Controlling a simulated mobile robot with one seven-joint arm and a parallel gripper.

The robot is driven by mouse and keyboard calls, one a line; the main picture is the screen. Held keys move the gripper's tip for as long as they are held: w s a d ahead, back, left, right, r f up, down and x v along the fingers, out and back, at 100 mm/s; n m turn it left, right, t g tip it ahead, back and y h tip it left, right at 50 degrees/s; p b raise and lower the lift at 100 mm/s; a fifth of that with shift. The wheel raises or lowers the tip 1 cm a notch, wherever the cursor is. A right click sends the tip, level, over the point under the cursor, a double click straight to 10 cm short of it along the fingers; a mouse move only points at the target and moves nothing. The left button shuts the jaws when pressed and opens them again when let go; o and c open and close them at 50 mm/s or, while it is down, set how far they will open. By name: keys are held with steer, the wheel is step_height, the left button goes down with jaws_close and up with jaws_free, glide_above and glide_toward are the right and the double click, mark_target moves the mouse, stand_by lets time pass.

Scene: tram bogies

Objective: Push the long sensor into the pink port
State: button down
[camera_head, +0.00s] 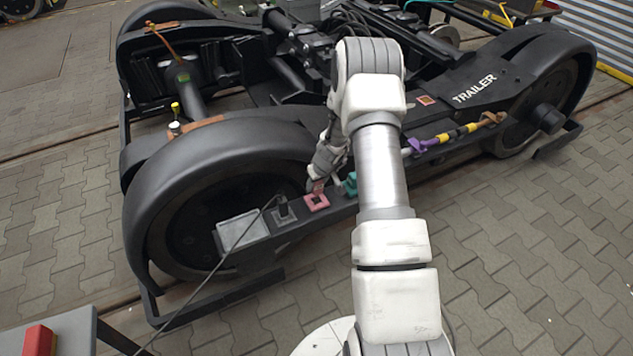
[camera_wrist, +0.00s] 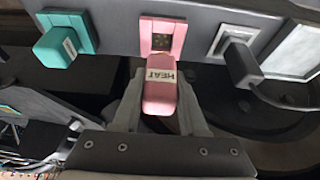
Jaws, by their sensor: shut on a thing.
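My gripper (camera_wrist: 160,103) is shut on a pink sensor (camera_wrist: 160,88) with a white HEAT label. The pink port (camera_wrist: 163,36), a pink square frame with a dark centre, is on the dark side beam just beyond the sensor's far end. In the head view, my gripper (camera_head: 320,180) is beside the beam, with the sensor (camera_head: 318,187) just above the pink port (camera_head: 316,203). The port's socket shows uncovered in the wrist view. I cannot tell whether the sensor touches the frame's edge.
A teal plug (camera_wrist: 62,45) sits in the port on one side. On the other side, a grey plug (camera_wrist: 240,65) with a cable sits in a grey port. A light grey panel (camera_head: 243,228) is further along the beam. The wheel (camera_head: 200,225) is behind it.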

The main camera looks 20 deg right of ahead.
mark_target(317, 192)
steer(key=shift+f+b, duration=0.65)
steer(key=shift+f, duration=0.85)
steer(key=shift+b, duration=0.95)
stand_by(1.0)
steer(key=shift+f+b, duration=0.55)
steer(key=shift+c, duration=1.8)
jaws_free()
steer(key=shift+r, duration=0.1)
steer(key=p+v, duration=0.4)
steer(key=v, duration=1.3)
steer(key=shift+r+p, duration=0.2)
steer(key=shift+p, duration=0.2)
